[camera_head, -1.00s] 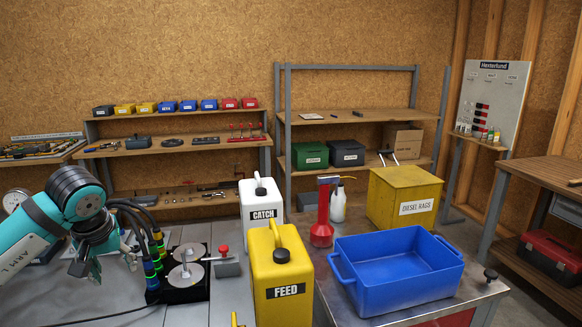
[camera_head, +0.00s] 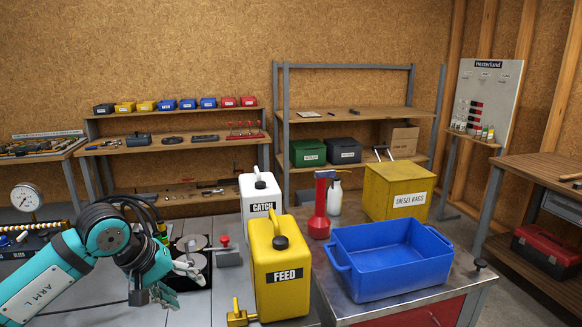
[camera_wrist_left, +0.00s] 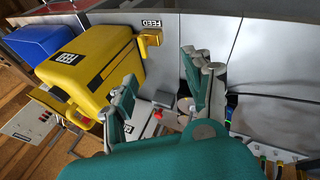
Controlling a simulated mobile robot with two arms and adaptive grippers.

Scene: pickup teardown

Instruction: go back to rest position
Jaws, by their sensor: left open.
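My left gripper (camera_head: 180,283) is open and empty over the grey bench, left of the yellow FEED canister (camera_head: 279,271). In the left wrist view its two fingers (camera_wrist_left: 160,95) stand apart, with the FEED canister (camera_wrist_left: 95,65) to their left and nothing held between them. The lower part of my left arm, marked ARM L, reaches in from the left in the head view. My right gripper does not show in either view.
A white CATCH canister (camera_head: 260,195) stands behind FEED. A blue crate (camera_head: 390,262), a red can (camera_head: 319,205) and a yellow DIESEL RAGS box (camera_head: 398,190) crowd the right bench. A black device with round discs (camera_head: 195,255) lies behind my gripper. A gauge (camera_head: 26,197) stands at left.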

